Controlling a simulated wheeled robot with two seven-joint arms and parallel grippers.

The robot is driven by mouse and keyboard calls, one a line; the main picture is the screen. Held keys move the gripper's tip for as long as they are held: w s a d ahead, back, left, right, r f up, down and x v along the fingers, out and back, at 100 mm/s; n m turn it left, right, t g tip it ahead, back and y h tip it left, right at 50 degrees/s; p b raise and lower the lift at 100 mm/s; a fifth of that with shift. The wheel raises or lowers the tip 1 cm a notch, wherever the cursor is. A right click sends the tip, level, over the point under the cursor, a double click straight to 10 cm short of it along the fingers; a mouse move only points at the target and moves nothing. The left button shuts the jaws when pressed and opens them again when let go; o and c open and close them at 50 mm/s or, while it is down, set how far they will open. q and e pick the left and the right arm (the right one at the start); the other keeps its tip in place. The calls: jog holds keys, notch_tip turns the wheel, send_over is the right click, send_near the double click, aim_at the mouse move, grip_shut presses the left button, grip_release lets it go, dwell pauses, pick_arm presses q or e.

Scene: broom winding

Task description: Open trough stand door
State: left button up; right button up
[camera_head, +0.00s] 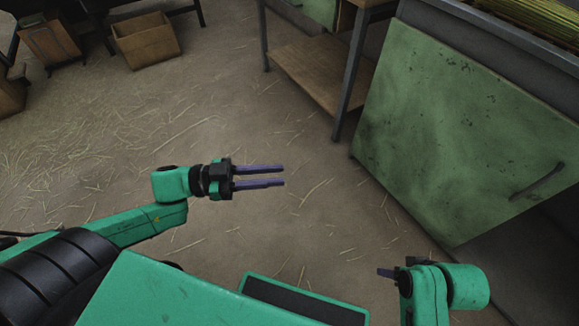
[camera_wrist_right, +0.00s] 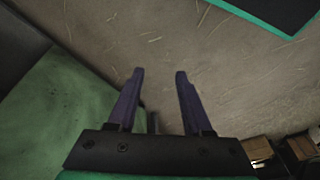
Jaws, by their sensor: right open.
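The trough stand door is a scuffed green panel (camera_head: 450,130) at the right of the head view. Its dark bar handle (camera_head: 538,182) sits near the panel's right end. A green surface, likely the door, shows at the left of the right wrist view (camera_wrist_right: 62,100). My left gripper (camera_head: 283,176) is open and empty over the floor, left of the door.
The trough (camera_head: 480,45) above the door holds yellow straw-like stalks (camera_head: 535,22). A wooden-shelved table (camera_head: 310,75) with metal legs stands left of the door. The straw-strewn floor (camera_head: 110,130) is mostly clear.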

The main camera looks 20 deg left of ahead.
pick_arm(q)
jog(key=p+v, duration=0.3)
jog(key=v, duration=0.7)
jog(key=shift+a, duration=0.2)
jog(key=shift+c, duration=0.4)
pick_arm(e)
notch_tip(320, 180, down, 7)
jog(key=d+g, duration=0.1)
jog(key=d, duration=0.1)
jog(key=shift+s+h, duration=0.35)
jog(key=shift+h, duration=0.05)
